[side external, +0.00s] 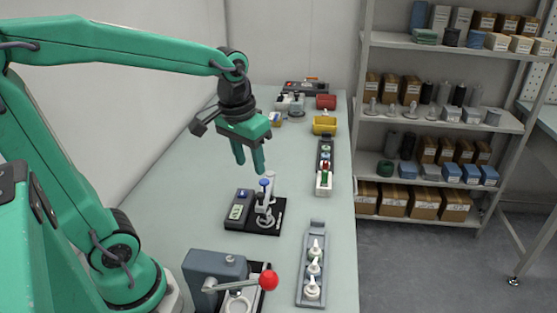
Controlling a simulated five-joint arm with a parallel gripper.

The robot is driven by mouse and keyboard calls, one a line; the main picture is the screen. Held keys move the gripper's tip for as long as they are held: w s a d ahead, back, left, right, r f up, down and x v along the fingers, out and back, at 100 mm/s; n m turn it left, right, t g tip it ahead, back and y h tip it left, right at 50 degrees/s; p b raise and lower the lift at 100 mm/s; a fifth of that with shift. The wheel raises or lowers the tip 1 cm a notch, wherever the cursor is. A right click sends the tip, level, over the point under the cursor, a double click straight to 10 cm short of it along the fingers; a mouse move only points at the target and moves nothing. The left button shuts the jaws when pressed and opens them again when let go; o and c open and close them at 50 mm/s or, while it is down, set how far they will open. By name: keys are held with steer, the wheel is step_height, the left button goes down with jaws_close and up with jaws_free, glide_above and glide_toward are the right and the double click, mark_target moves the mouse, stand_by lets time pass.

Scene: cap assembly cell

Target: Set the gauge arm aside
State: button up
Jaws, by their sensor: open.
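My gripper (250,163) hangs over the middle of the table with its two green fingers pointing down, apart and empty. Below it and slightly to the right stands a small gauge fixture on a black base (265,228), with a grey box with a small display (239,207) on its left. A pale upright piece with a blue knob (264,183), which looks like the gauge arm, rises from the fixture. The fingertips appear above it and not touching. I cannot tell what lies under the upright piece.
A grey press with a red ball handle (268,280) stands in front. A grey tray (306,236) holds several white caps at right front. A dark rack (324,182), yellow bin (324,125) and red bin (326,101) line the right edge. The table's left-middle is clear.

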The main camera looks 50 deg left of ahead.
mark_target(260, 194)
steer(key=shift+n+g, duration=0.6)
steer(key=shift+g, duration=0.3)
steer(key=shift+w+a+f, duration=0.3)
steer(key=shift+w+f, duration=0.25)
steer(key=shift+w, duration=0.3)
steer(key=shift+w+a+f, duration=0.25)
steer(key=shift+w+f, duration=0.3)
steer(key=shift+w, duration=0.25)
steer(key=shift+f, duration=3.95)
jaws_close()
